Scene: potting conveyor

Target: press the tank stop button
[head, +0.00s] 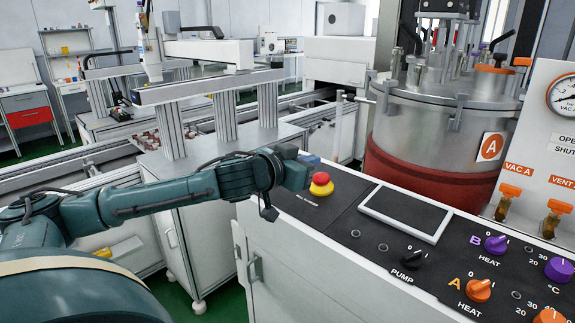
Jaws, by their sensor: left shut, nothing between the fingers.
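A red mushroom button (321,179) on a yellow base sits at the left end of the black control panel. A label below it is too small to read with certainty. My left gripper (310,165) is at the end of the teal arm that comes in from the left. Its fingers are shut and empty, just behind and to the left of the red button. I cannot tell whether they touch it. The steel tank (432,120), marked A, stands behind the panel at the right. My right gripper is not in view.
The panel also carries a blank framed display (406,213), a black pump knob (412,259), a purple heat knob (495,244) and an orange heat knob (478,290). Orange-handled valves (510,191) stand at the right. A conveyor frame (215,85) runs behind my arm.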

